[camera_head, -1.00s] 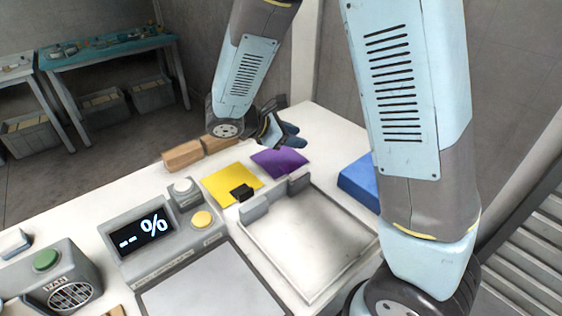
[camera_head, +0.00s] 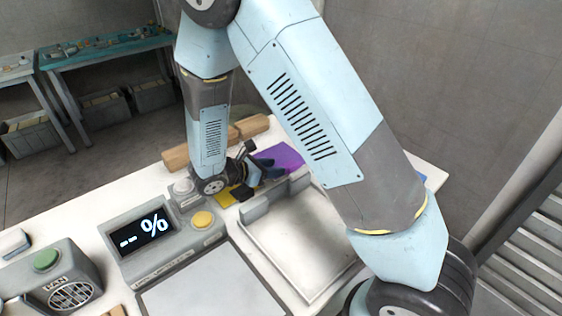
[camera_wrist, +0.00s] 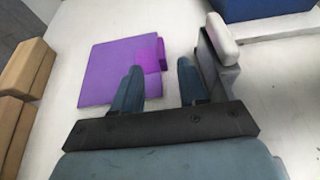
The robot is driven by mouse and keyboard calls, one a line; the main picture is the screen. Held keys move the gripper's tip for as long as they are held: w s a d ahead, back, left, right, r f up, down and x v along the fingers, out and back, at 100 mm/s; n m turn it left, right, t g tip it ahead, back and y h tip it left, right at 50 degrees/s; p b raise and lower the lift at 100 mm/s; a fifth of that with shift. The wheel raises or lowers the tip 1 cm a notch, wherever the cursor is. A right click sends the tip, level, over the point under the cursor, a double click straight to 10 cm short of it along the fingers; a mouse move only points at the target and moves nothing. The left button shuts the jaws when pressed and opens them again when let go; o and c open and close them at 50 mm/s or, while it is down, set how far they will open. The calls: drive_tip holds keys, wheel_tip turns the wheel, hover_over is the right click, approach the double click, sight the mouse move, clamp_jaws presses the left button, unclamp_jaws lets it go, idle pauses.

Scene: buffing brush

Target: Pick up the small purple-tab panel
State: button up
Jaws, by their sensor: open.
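The purple panel (camera_wrist: 112,75) lies flat on the white table in the wrist view, with a brighter magenta tab (camera_wrist: 151,52) at its right edge. In the head view the panel (camera_head: 284,157) is partly covered by my gripper (camera_head: 262,168). In the wrist view my gripper (camera_wrist: 160,78) is open and empty. Its left finger overlaps the panel's lower right part in the picture, and its right finger is to the right of the panel. The tab shows beyond the fingertips, between their lines. I cannot tell the gripper's height above the panel.
A grey clamp-like block (camera_wrist: 215,55) stands close right of my right finger. Wooden blocks (camera_wrist: 22,75) are at the left, a blue block (camera_wrist: 262,8) at upper right. A pale tray (camera_head: 300,245) and a display console (camera_head: 150,235) are nearer. A yellow panel (camera_head: 222,200) is mostly hidden.

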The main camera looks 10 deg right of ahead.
sight(291, 167)
drive_tip(key=shift+f, duration=0.5)
drive_tip(key=shift+w+d+f, duration=0.15)
drive_tip(key=shift+w+d, duration=0.15)
drive_tip(key=shift+d, duration=0.2)
drive_tip(key=shift+x, duration=3.1)
clamp_jaws()
